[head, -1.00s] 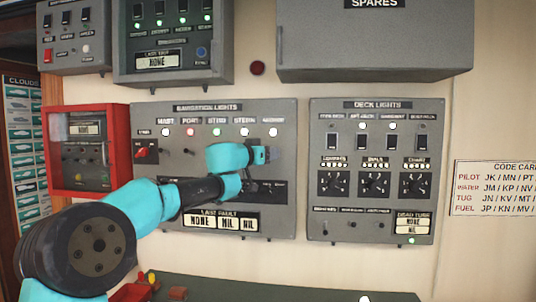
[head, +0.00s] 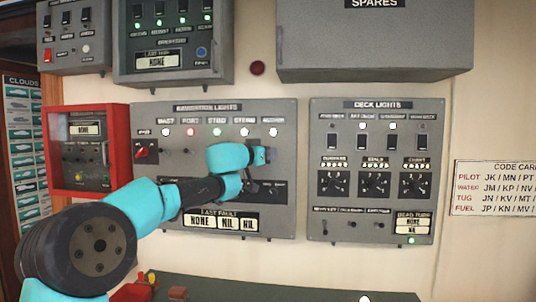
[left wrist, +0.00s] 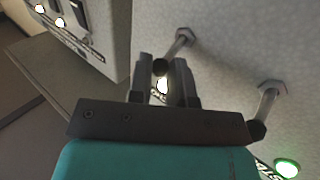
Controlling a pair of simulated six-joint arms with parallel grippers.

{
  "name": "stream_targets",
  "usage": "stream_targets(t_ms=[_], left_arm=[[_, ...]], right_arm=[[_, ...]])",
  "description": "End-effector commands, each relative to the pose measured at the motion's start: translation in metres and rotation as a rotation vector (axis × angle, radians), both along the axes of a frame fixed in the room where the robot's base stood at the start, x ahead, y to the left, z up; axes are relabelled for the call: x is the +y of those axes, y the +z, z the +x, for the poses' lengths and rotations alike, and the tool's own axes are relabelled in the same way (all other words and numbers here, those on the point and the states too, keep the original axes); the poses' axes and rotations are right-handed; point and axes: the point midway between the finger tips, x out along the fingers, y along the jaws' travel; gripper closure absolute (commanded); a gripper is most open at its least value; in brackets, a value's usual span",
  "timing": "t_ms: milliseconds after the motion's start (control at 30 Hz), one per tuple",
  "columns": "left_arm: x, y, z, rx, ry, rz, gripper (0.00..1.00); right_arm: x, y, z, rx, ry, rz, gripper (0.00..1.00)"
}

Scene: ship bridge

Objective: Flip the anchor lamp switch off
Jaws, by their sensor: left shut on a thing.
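The navigation lights panel (head: 200,109) is on the wall, with a row of lit lamps. The anchor lamp (head: 273,132) at its right end glows white. My left gripper (head: 268,155) is just below that lamp and hides the anchor switch in the head view. In the left wrist view, the anchor switch lever (left wrist: 180,42) sticks out from a hex nut, and its dark tip lies between the fingers of the left gripper (left wrist: 165,82), which is shut on it. A neighbouring lever (left wrist: 266,100) stands beside the gripper. My right gripper is out of view.
The deck lights panel (head: 376,106) is close to the right. A red-framed box (head: 124,150) is at the left, and the spares cabinet (head: 375,45) is above. A green-topped surface (head: 270,290) lies below. A lit green lamp (left wrist: 287,168) is near the wrist.

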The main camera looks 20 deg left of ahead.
Motion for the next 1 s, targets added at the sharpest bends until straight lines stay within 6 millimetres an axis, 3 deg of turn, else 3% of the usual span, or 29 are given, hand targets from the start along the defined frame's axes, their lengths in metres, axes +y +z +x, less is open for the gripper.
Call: stream_targets(t_ms=[1000], left_arm=[[-0.001,-0.014,-0.002,-0.226,-0.001,0.048,1.00]], right_arm=[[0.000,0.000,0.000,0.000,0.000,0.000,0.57]])
